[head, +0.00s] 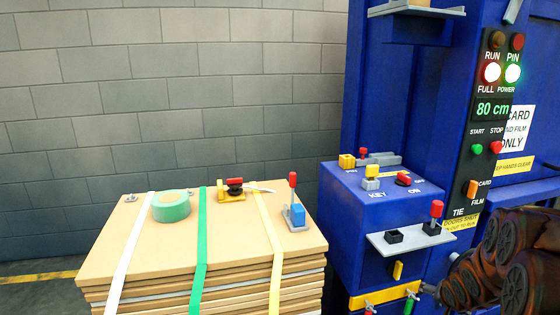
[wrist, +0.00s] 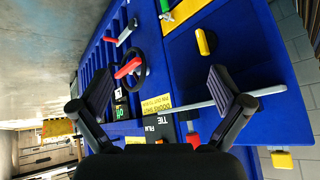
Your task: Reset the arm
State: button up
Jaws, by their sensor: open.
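My gripper (wrist: 160,82) is open in the wrist view, its two dark fingers wide apart with nothing held between them. It faces the front of the blue machine (wrist: 240,45), which appears turned on its side in this view. A grey ledge (wrist: 210,104) crosses behind the right finger; I cannot tell how close it is. In the head view my dark arm reaches in at the lower right, in front of the blue machine (head: 335,225). My fingers are not clear there.
A strapped cardboard stack (head: 150,240) bears green tape (head: 171,207), a yellow-and-red tool (head: 232,190) and a red-handled lever (head: 293,205). The machine's ledge (head: 410,240) carries a red-knobbed lever (head: 435,212). A handwheel (wrist: 130,75) and yellow handle (wrist: 205,42) project from the machine.

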jog(key=s+a+r+n+g+y, duration=0.1)
jog(key=s+a+r+n+g, duration=0.1)
jog(key=s+a, duration=0.7)
jog(key=s+a+r+n+g+y+p, duration=0.1)
jog(key=s+a+r+n+g, duration=0.2)
jog(key=s, duration=1.2)
jog(key=s+a+r+n+g+y+p, duration=0.1)
jog(key=s+a+r+n+g, duration=0.1)
jog(key=s+a+r+g, duration=0.2)
jog(key=s+a+r, duration=0.3)
jog(key=s+a, duration=0.5)
jog(key=a, duration=0.2)
jog(key=shift+s+a+r, duration=0.2)
jog(key=shift+a+r, duration=0.05)
jog(key=shift+a, duration=0.05)
